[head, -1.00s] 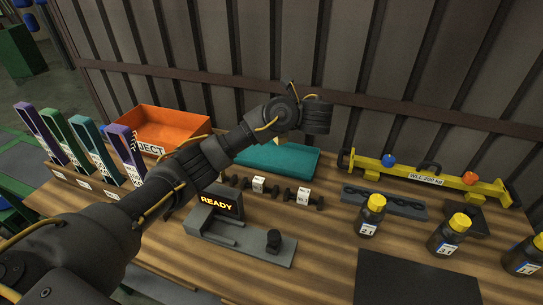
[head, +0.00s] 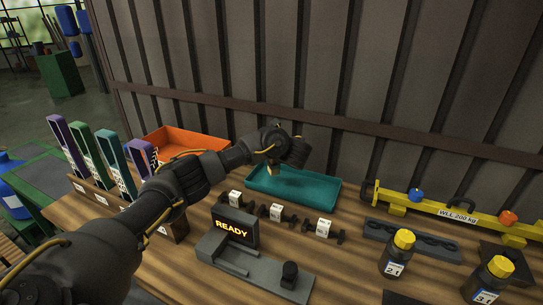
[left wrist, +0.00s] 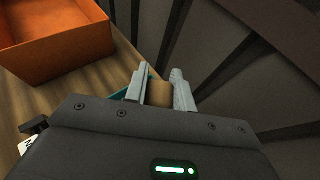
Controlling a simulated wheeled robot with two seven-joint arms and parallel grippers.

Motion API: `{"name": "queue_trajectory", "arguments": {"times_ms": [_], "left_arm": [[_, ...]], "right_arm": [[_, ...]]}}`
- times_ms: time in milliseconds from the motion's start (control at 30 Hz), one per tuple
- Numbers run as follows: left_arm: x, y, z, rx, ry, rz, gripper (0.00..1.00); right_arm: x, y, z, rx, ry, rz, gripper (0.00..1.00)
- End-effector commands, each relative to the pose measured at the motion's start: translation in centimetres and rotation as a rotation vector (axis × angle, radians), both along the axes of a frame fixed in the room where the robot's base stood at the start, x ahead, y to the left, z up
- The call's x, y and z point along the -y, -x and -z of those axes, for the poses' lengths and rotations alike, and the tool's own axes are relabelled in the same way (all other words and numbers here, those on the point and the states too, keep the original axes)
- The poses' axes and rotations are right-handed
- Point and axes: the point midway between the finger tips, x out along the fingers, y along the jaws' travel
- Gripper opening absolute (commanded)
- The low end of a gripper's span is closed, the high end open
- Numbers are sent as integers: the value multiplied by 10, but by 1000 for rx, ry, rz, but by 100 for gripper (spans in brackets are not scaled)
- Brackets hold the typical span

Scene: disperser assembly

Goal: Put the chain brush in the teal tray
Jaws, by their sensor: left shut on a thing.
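The teal tray (head: 318,198) lies at the back of the bench against the ribbed wall. My left gripper (left wrist: 157,80) is over the tray; in the head view its own wrist mostly hides the fingers. In the left wrist view the fingers are shut on a tan, wood-like piece, which I take to be the chain brush (left wrist: 159,94). Only a short part of it shows, and its bristles are hidden. A sliver of the teal tray (left wrist: 121,95) shows beside the fingers. I cannot tell whether the brush touches the tray. My right gripper is not in view.
An orange bin (head: 180,141) stands left of the tray. Several tagged dark parts (head: 277,213) and a READY display (head: 235,228) stand in front. A yellow lifting beam (head: 440,213) and yellow-capped bottles (head: 396,254) are at the right. The wall rises close behind the tray.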

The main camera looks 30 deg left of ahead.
Motion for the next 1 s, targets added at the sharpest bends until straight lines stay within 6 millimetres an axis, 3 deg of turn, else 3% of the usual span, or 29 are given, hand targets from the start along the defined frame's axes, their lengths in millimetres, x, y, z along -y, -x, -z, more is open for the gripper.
{"name": "queue_trajectory", "arguments": {"times_ms": [167,400,800,833,1000], "left_arm": [[-4,-2,4,1,0,0,0],[-5,-3,33,1,-1,0,0],[-5,-3,40,2,0,1,0],[-5,-3,40,1,1,1,26],[-5,-2,39,1,1,1,47]], "right_arm": [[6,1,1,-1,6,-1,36],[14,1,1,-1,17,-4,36],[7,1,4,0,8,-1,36],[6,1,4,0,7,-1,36],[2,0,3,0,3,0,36]]}}
